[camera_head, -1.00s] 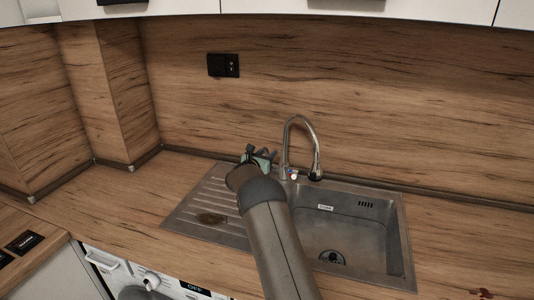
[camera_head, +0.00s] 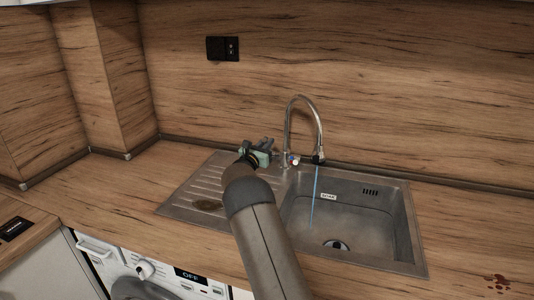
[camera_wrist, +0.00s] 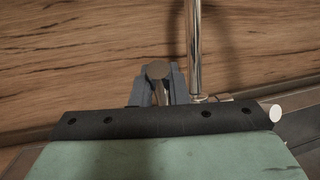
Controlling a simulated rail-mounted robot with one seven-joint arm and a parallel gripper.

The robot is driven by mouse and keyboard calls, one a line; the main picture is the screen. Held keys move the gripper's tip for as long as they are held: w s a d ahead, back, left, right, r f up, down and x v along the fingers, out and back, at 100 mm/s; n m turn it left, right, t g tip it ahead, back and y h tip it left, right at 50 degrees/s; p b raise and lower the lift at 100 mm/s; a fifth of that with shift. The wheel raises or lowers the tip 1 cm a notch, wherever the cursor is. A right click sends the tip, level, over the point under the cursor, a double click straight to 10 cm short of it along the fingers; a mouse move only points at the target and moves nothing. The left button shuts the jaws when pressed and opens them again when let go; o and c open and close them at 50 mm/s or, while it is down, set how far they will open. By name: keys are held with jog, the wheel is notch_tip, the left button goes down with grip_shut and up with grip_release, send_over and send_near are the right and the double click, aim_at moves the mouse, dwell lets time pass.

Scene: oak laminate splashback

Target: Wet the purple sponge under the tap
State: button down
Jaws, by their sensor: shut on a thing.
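The chrome tap (camera_head: 304,100) stands at the back of the steel sink (camera_head: 415,235). A thin blue stream of water (camera_head: 315,195) falls from its spout into the basin. My gripper (camera_head: 268,145) is beside the tap's base, on its left. In the wrist view its grey fingers (camera_wrist: 158,88) are closed around a short round-ended rod, apparently the tap lever (camera_wrist: 158,70), just left of the tap's upright pipe (camera_wrist: 194,50). I see no purple sponge in any view.
The ribbed drainboard (camera_head: 190,190) left of the basin bears a dark brownish patch (camera_head: 208,206). Dark red spots (camera_head: 497,283) mark the counter at right. A washing machine (camera_head: 150,275) is below the counter. The wooden splashback (camera_head: 400,70) rises close behind the tap.

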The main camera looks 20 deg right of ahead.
jog(key=shift+s+a+f+h+b, duration=0.25)
jog(key=shift+f+b, duration=0.2)
jog(key=shift+b, duration=0.35)
jog(key=shift+r+t, duration=0.15)
jog(key=shift+t, duration=0.15)
jog(key=c, duration=1.4)
grip_release()
jog(key=b+v, duration=0.1)
jog(key=v, duration=0.6)
jog(key=shift+a, duration=0.2)
jog(key=shift+s, duration=0.15)
